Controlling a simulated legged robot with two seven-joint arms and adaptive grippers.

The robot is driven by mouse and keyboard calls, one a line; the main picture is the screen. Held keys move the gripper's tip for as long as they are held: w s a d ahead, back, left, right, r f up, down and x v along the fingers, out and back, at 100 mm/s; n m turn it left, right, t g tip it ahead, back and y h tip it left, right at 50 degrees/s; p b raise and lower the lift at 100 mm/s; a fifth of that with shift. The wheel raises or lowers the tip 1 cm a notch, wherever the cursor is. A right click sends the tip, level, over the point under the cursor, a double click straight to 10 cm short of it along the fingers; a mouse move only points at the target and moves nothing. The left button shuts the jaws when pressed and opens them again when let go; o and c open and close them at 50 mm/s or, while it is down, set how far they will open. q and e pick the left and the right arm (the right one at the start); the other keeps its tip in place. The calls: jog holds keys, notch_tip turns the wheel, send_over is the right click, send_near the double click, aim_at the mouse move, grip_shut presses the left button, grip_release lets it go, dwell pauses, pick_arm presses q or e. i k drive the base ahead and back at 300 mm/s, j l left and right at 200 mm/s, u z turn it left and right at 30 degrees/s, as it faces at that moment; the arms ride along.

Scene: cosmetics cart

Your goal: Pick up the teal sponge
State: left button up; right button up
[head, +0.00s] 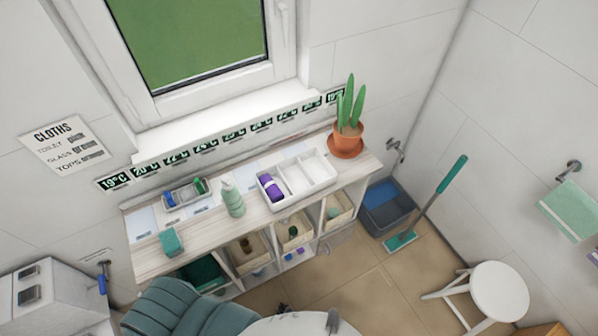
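The teal sponge (172,242) stands on the wooden top of the low shelf unit (150,262), near its left front edge. It is a small block, and nothing touches it from above. Neither of my grippers can be made out in the head view.
Right of the sponge are a small caddy (187,197), a pale green pump bottle (233,198), a white divided tray (318,168) with a purple item (270,187), and a potted plant (347,140). A teal ribbed seat (165,310) is in front at lower left. A white stool (499,291) stands right.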

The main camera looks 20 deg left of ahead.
aim_at(169, 239)
jog(key=u, duration=2.35)
